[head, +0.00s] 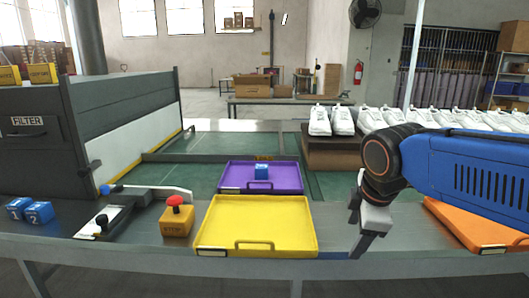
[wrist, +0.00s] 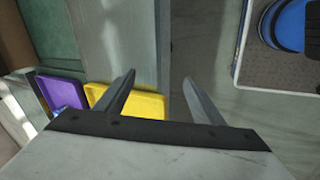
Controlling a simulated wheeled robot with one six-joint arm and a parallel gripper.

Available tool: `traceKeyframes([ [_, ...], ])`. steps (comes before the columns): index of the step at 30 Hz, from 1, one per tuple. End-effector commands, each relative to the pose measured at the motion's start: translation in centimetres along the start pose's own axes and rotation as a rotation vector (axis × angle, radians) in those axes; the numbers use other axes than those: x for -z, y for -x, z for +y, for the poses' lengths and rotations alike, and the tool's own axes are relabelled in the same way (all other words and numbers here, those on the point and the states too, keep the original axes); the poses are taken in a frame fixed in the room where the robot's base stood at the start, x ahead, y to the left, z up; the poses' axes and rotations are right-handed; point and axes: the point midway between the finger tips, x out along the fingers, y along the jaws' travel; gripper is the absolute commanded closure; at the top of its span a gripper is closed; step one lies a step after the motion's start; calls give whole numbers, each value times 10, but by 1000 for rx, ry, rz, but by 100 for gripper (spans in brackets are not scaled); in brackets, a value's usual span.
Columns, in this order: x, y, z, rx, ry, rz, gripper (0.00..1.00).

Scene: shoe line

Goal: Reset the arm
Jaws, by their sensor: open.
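My blue arm reaches in from the right in the head view. My gripper (head: 362,246) points down over the front edge of the grey worktop, just right of the yellow tray (head: 256,225). In the wrist view, the two fingers of my gripper (wrist: 157,85) stand apart with nothing between them. The yellow tray also shows in the wrist view (wrist: 145,104), beyond the left finger.
A purple tray (head: 288,177) holding a blue block (head: 261,172) lies behind the yellow tray. A red-topped stop button box (head: 176,218) stands left of it. An orange tray (head: 468,228) lies at right. White shoes (head: 320,121) line the back right.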

Motion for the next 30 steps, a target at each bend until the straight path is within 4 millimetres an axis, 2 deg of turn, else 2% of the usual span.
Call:
traceKeyframes([
  [1,-16,-1,-12,-4,-122,1,38],
  [6,-55,-11,-53,-10,-543,7,38],
  [12,-90,-26,-100,-20,-1007,16,38],
  [15,-100,-32,-117,-24,-1179,23,38],
  [21,-108,-40,-134,-27,-1351,29,38],
  [27,-108,-40,-135,-27,-1366,29,38],
  [28,-108,-40,-135,-27,-1366,29,40],
  [30,-108,-40,-135,-27,-1365,29,57],
])
